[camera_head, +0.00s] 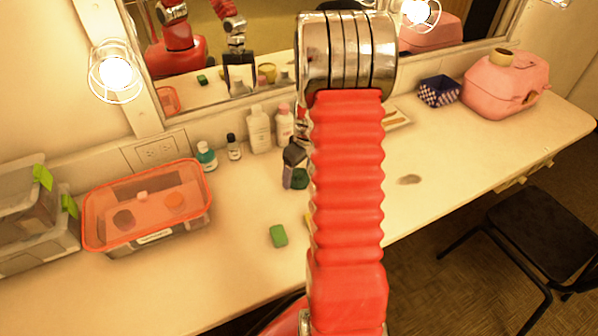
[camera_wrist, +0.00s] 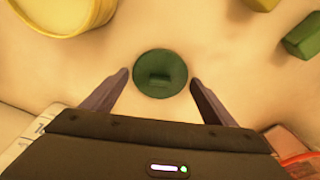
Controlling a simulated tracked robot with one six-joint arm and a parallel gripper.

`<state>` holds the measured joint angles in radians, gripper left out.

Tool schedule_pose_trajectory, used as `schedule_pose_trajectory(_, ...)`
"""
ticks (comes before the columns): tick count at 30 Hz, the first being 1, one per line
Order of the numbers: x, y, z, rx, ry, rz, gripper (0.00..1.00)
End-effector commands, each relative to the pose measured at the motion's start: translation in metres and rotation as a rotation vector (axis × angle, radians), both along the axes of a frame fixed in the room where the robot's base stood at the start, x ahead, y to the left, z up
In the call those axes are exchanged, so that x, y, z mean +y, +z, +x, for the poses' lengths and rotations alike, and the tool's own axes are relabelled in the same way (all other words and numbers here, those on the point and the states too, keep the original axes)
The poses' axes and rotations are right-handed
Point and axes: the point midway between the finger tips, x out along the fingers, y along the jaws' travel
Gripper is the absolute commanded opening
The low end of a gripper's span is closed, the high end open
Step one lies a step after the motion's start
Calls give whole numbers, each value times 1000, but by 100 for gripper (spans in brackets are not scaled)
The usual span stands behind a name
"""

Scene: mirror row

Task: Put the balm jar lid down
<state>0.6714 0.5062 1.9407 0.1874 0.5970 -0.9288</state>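The balm jar lid, a dark green disc with a small raised grip, lies on the counter in the wrist view (camera_wrist: 160,75). It is partly visible beside my arm in the head view (camera_head: 300,179). My gripper (camera_wrist: 159,82) is open, with one finger on each side of the lid. A narrow strip of counter shows between each fingertip and the lid's rim. A yellow round jar (camera_wrist: 65,18) stands at the upper left of the wrist view.
An orange-rimmed tub (camera_head: 148,208), bottles (camera_head: 259,128) and a pink case (camera_head: 506,86) stand around. The front-left counter is clear.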

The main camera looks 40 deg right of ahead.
Motion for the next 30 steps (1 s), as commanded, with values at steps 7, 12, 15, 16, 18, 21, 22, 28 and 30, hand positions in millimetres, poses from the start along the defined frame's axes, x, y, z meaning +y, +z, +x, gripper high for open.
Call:
schedule_pose_trajectory(7,0,1,0,-1,0,0,87)
schedule_pose_trajectory(12,0,3,0,-1,0,-1,87)
schedule_pose_trajectory(15,0,9,0,-2,1,-1,87)
schedule_pose_trajectory(16,-1,12,0,-3,1,-2,87)
schedule_pose_trajectory(18,-1,19,-1,-3,1,-2,87)
schedule_pose_trajectory(21,-1,33,-3,-4,0,-3,87)
schedule_pose_trajectory(22,-1,37,-4,-4,0,-3,87)
schedule_pose_trajectory(28,-2,71,-9,-4,-1,-4,87)
schedule_pose_trajectory(30,-3,83,-11,-4,-1,-4,87)
